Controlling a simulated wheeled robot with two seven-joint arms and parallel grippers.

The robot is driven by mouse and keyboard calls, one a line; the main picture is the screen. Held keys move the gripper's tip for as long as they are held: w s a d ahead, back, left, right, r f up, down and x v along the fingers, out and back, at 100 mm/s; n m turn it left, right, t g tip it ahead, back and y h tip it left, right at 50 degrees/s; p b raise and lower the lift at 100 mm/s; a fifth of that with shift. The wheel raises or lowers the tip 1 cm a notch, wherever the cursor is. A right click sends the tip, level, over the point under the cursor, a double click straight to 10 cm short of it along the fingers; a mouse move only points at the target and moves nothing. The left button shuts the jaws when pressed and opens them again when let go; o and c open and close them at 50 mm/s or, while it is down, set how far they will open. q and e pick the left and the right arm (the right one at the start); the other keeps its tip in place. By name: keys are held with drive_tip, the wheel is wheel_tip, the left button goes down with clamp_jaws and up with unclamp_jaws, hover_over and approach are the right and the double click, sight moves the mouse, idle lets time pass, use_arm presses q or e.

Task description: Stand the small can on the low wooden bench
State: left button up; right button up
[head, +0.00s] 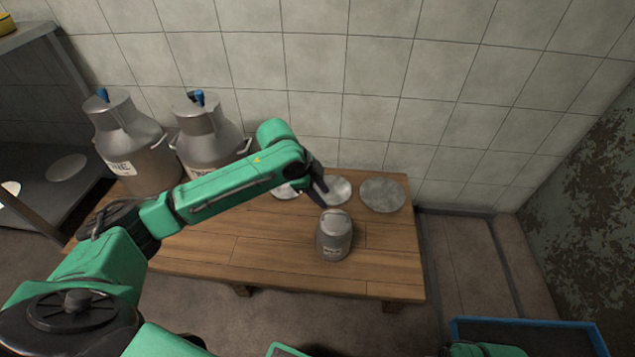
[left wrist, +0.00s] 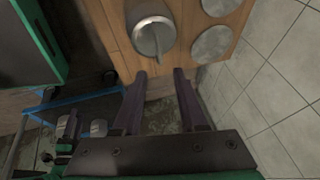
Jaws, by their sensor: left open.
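The small grey metal can (head: 333,238) stands upright on the low wooden bench (head: 385,262), near its front right part. It also shows in the left wrist view (left wrist: 153,36), just beyond my fingertips. My left gripper (head: 318,191) is open and empty, above and slightly behind the can in the head view. Its two dark fingers (left wrist: 160,74) are spread in the left wrist view, with nothing between them.
Two large milk cans (head: 133,150) (head: 208,140) stand at the bench's left end. Round metal lids, including one at the right (head: 382,195), lie along the back by the tiled wall. A blue-edged tray or cart (head: 530,322) is at lower right. Bench front is mostly clear.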

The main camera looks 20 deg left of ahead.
use_arm(q)
drive_tip(key=s+d+f+n, duration=0.1)
drive_tip(key=s+f+n, duration=0.8)
drive_tip(key=s+f, duration=0.35)
drive_tip(key=s+a+f+n+g+y, duration=0.1)
drive_tip(key=s+a+f+n+y, duration=0.2)
drive_tip(key=s, duration=0.7)
wheel_tip(320, 180, down, 4)
drive_tip(key=shift+s+a+r+n+g, duration=0.15)
drive_tip(key=shift+s+a+n+g, duration=0.15)
drive_tip(key=shift+a+n, duration=0.75)
use_arm(e)
wheel_tip(320, 180, down, 3)
drive_tip(key=shift+d+r, duration=0.1)
use_arm(q)
drive_tip(key=shift+w+a+m+p, duration=0.1)
drive_tip(key=shift+a+m+p, duration=0.1)
drive_tip(key=shift+m+p, duration=0.1)
